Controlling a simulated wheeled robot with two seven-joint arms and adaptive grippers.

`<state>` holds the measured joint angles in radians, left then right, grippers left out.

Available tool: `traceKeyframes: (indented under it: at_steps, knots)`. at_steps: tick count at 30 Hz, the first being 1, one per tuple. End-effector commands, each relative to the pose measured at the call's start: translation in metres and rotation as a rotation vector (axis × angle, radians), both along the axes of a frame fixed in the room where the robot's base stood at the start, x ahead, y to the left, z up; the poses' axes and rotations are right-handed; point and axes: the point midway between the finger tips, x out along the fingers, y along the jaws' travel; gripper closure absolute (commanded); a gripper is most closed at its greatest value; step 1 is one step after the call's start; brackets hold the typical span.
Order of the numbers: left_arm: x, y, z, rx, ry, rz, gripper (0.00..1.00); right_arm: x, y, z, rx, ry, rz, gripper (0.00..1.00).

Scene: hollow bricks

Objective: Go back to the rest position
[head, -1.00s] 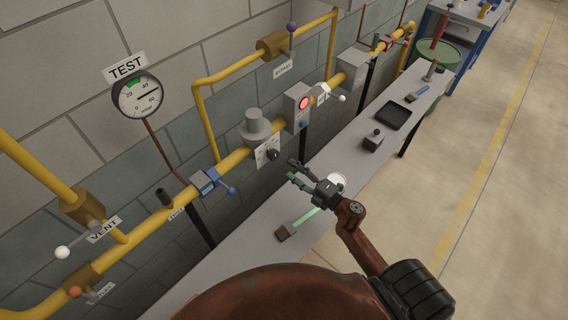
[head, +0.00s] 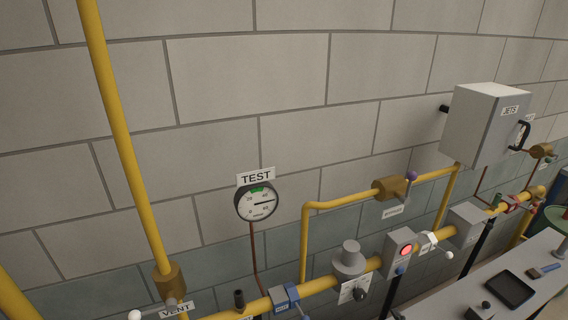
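Almost nothing of my arms shows in the head view. A small dark tip (head: 398,315) at the bottom edge, right of the black knob, looks like the end of my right gripper. The rest of it is cut off, so I cannot tell whether it is open or shut, or whether it holds anything. My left gripper is out of view.
A grey bench (head: 540,262) with a black tray (head: 510,289) stands lower right.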

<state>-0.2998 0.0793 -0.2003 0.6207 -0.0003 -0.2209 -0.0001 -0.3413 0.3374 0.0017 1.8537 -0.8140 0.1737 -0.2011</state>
Motion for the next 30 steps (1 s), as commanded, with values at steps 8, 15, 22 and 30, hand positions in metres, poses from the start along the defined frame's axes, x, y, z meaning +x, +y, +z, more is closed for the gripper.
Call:
traceKeyframes:
  at_steps: [8, 15, 22, 30]
  knots:
    - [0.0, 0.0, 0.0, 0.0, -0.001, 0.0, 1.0, -0.047, -0.071, -0.031, 0.423, 0.22, -0.461, 0.5]
    - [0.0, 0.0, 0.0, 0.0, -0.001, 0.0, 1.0, -0.13, -0.067, -0.097, 0.752, 0.547, -0.761, 0.5]
    - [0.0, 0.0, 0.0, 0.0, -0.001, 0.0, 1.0, -0.191, -0.034, -0.129, 0.902, 0.79, -0.892, 0.5]
    - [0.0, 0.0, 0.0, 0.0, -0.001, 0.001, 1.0, -0.244, 0.003, -0.143, 0.988, 1.004, -0.967, 0.5]
